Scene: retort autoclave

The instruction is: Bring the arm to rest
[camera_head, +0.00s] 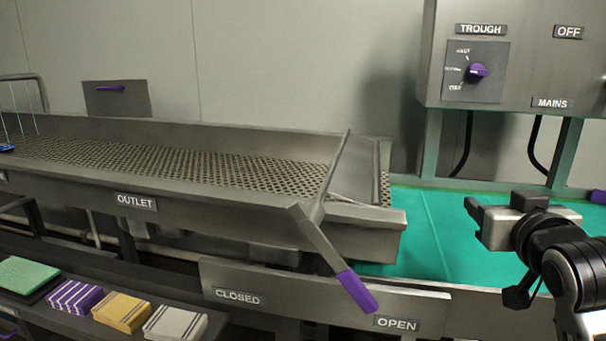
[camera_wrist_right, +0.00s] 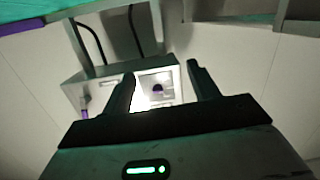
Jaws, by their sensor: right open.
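My right gripper (camera_head: 474,219) is at the right of the head view, above the green surface, with its arm coming in from the right edge. In the right wrist view its two fingers (camera_wrist_right: 158,82) stand apart with nothing between them. Beyond the fingers, that view shows the grey control box (camera_wrist_right: 90,92) upside down. My left gripper is in neither view.
A perforated metal trough (camera_head: 190,160) runs across the left and middle. Its purple-tipped lever (camera_head: 357,290) slants between the CLOSED (camera_head: 238,297) and OPEN (camera_head: 397,324) labels. The control panel (camera_head: 515,50) hangs above the green surface (camera_head: 425,240). Folded cloths (camera_head: 122,311) lie at lower left.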

